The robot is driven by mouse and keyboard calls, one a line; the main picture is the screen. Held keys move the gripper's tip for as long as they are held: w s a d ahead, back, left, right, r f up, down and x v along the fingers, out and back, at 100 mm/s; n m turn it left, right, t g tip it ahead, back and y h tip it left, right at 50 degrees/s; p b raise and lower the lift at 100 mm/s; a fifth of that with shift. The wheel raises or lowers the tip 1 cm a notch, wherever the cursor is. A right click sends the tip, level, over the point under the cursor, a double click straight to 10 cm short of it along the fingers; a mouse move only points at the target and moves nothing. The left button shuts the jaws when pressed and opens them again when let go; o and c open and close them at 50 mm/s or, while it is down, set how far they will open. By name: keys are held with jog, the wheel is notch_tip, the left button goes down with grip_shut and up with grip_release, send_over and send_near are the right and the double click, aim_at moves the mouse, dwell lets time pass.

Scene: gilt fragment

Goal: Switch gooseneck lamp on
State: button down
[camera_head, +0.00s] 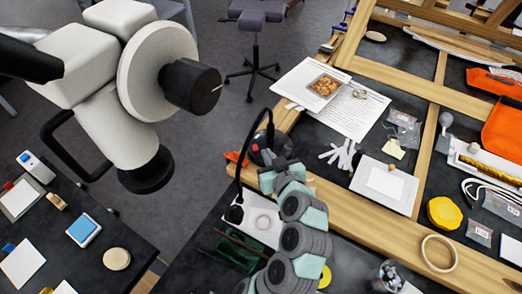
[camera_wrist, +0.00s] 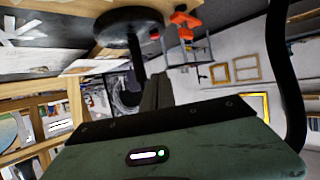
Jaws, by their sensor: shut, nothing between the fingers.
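The black gooseneck lamp (camera_head: 239,170) stands on the wooden frame's near rail, its thin neck arching over to a small dark head (camera_head: 235,213) low on the left. Its round black base shows in the wrist view (camera_wrist: 115,24), with a small red spot at its edge that may be the switch. The neck (camera_wrist: 284,70) runs down the right of that view. My gripper (camera_head: 270,160) is at the base in the head view, partly hiding it. Its dark fingers (camera_wrist: 155,80) are shut and empty, pointing toward the base. I cannot tell whether they touch it.
An orange-red clamp (camera_wrist: 183,20) is close beside the base.

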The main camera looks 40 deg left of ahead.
send_over(259, 156)
jog(key=f, duration=0.2)
jog(key=a+f, duration=0.1)
jog(key=shift+w+f, duration=0.2)
jog(key=shift+f, duration=0.2)
jog(key=f, duration=0.2)
jog(key=shift+s+d+f, duration=0.1)
jog(key=shift+d+f, duration=0.25)
jog(key=shift+f, duration=0.05)
jog(key=shift+d+f, duration=0.1)
jog(key=shift+f, duration=0.5)
jog(key=shift+s+f, duration=0.1)
jog(key=shift+f, duration=0.05)
